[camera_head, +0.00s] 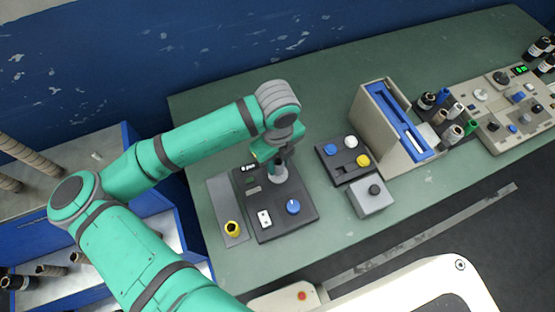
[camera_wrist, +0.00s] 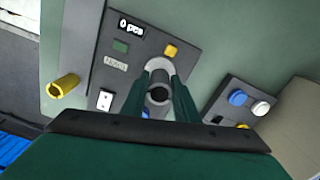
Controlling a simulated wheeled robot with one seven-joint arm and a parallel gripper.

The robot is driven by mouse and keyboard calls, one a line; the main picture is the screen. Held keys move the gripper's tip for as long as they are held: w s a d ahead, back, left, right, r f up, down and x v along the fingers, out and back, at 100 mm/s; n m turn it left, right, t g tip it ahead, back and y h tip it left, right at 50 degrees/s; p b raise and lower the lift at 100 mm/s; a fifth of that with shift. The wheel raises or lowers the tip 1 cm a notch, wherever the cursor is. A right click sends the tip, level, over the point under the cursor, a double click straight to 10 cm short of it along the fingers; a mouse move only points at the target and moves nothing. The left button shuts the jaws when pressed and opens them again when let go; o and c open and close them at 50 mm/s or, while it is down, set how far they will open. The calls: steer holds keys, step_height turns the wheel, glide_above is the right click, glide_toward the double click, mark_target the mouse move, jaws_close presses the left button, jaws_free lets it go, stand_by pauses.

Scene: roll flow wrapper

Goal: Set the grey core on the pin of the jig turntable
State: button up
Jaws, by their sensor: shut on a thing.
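In the wrist view my gripper (camera_wrist: 159,82) is shut on the grey core (camera_wrist: 159,96), a short hollow tube seen almost end-on between the green fingers. A light grey round part, apparently the jig turntable (camera_wrist: 153,66), shows just beyond the fingers on the dark jig panel (camera_wrist: 190,22). In the head view my gripper (camera_head: 279,160) is low over the back right part of the same panel (camera_head: 264,230), at the grey turntable (camera_head: 281,176). The pin is hidden by the core and fingers. I cannot tell whether the core touches the pin.
A blue knob (camera_head: 293,207) and white switch (camera_head: 264,219) are on the panel. A black button box (camera_head: 345,160), grey box (camera_head: 372,200) and beige machine (camera_head: 385,125) stand to the right.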

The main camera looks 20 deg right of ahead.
steer(key=shift+f, duration=1.15)
stand_by(0.9)
steer(key=o, duration=1.6)
steer(key=shift+r, duration=4)
